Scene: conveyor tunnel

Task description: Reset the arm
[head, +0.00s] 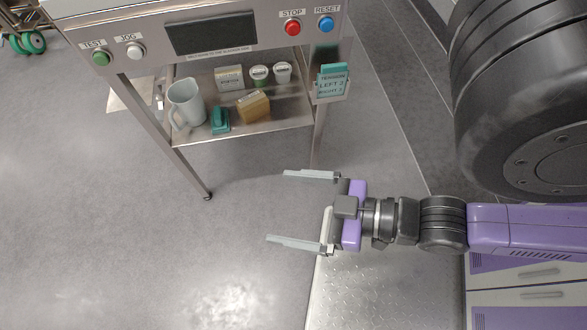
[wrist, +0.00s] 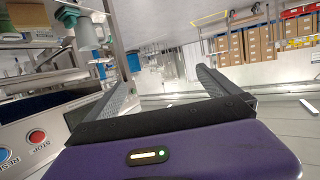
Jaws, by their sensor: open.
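My gripper (head: 306,208) is open and empty in the head view. Its two grey fingers point left, over the floor, to the right of and below the control stand (head: 270,137). In the wrist view, my gripper (wrist: 170,82) shows its two dark fingers spread apart with nothing between them. The blue RESET button (head: 325,24) and the red STOP button (head: 292,27) are at the panel's right side. The STOP button also shows in the wrist view (wrist: 37,137), with the RESET button (wrist: 5,155) at the left edge. My gripper touches none of them.
The shelf below holds a mug (head: 186,101), a stapler-like teal item (head: 220,121) and boxes. Shelves with cartons (wrist: 254,44) stand far off.

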